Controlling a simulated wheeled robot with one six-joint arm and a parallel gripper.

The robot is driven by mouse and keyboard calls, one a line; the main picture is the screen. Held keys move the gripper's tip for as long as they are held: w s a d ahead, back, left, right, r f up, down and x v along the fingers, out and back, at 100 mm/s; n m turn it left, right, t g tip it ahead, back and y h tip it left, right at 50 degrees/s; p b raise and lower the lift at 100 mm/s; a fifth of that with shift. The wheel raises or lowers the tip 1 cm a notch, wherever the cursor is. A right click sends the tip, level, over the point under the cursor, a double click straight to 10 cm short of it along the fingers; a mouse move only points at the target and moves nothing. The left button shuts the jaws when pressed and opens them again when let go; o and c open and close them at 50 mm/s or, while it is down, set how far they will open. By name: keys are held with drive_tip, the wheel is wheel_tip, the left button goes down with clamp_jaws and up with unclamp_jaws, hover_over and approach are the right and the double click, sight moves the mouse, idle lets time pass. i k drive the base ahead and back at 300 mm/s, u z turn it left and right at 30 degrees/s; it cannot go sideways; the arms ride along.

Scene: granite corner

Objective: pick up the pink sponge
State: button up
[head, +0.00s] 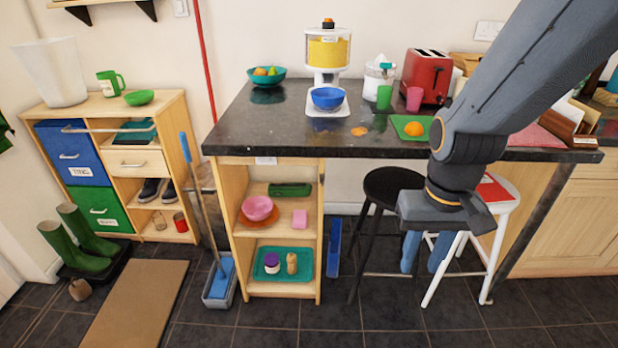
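The pink sponge (299,219) is a small pink block on the middle shelf of the open wooden shelf unit (236,235) under the counter. It sits to the right of a pink bowl on an orange-brown plate. My gripper (425,268) hangs at the right, in front of the stools, pointing down. Its two blue fingers are apart with nothing seen between them, so it looks open. It is well to the right of the sponge and not touching it.
The pink bowl (257,208) and a green item (290,189) are near the sponge. A teal tray (268,275) with two small items is below. The black stool (393,184) and white stool (503,203) stand right of the unit. A mop (203,210) stands left. Floor in front is clear.

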sight(300, 218)
drive_tip(key=k, duration=1.1)
drive_tip(key=u, duration=1.1)
drive_tip(key=i, duration=1.55)
drive_tip(key=z, duration=0.95)
drive_tip(key=i, duration=0.3)
drive_tip(key=z, duration=0.15)
